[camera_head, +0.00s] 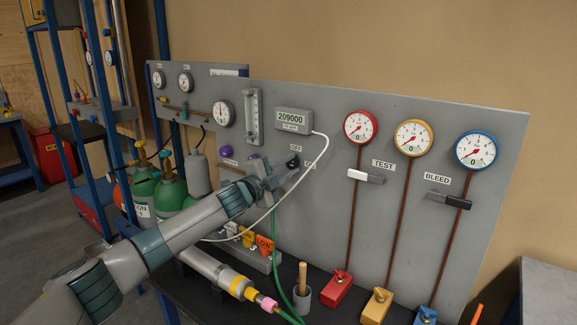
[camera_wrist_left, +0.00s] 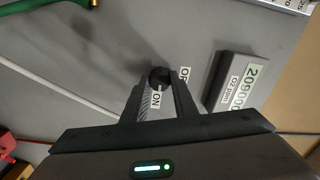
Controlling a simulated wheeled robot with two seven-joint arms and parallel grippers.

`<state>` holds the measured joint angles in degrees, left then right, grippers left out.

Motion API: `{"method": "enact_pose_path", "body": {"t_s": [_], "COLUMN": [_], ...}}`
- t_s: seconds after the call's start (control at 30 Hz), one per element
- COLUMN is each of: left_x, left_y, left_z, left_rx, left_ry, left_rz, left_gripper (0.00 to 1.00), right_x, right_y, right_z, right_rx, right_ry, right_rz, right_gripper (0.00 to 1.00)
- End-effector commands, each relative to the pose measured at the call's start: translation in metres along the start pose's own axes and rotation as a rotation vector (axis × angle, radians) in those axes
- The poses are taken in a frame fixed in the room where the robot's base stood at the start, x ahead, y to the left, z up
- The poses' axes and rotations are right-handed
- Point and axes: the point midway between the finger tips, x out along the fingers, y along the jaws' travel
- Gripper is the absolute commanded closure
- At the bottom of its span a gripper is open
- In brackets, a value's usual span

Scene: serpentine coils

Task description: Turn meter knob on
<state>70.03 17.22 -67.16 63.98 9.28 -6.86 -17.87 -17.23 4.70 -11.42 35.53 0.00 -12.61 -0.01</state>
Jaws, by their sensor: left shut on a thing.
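The meter knob (camera_wrist_left: 159,78) is a small black round knob on the grey panel, between an OFF label and an ON label in the left wrist view. In the head view the knob (camera_head: 292,162) shows just below the OFF label. My left gripper (camera_wrist_left: 161,84) is shut on the knob, one finger on each side of it. In the head view my left gripper (camera_head: 283,172) reaches the panel from the left. The meter (camera_head: 293,121) is a grey box reading 209000; it also shows in the left wrist view (camera_wrist_left: 238,84). My right gripper is not in view.
A white cable (camera_head: 318,150) hangs from the meter and passes by my gripper. Red, yellow and blue gauges (camera_head: 413,138) sit to the right, with TEST and BLEED levers below. Green cylinders (camera_head: 170,187) stand at left. A black bench holds valves and a grey cup (camera_head: 302,298).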

Motion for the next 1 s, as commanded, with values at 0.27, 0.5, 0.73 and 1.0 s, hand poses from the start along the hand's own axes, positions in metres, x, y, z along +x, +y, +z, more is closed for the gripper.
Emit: {"method": "enact_pose_path", "body": {"t_s": [0.27,0.5,0.73,1.0], "left_x": [-0.0001,-0.0001,-0.0001,-0.0009], "left_y": [0.0017,0.0019,0.0014,0.0007], "left_z": [0.0002,0.0002,0.0002,0.0001], "left_rx": [0.040,0.040,0.039,0.038], "left_ry": [0.001,0.001,0.001,0.001], "left_rz": [0.002,0.002,0.002,0.001], "left_gripper": [0.97,0.97,0.56,0.56], "right_x": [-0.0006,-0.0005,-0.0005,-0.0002], "right_y": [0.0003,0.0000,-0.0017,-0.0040], "right_z": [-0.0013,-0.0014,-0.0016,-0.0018], "right_rx": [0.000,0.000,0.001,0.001], "right_ry": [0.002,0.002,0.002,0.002], "right_rz": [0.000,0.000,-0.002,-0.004], "right_gripper": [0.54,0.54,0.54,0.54]}}
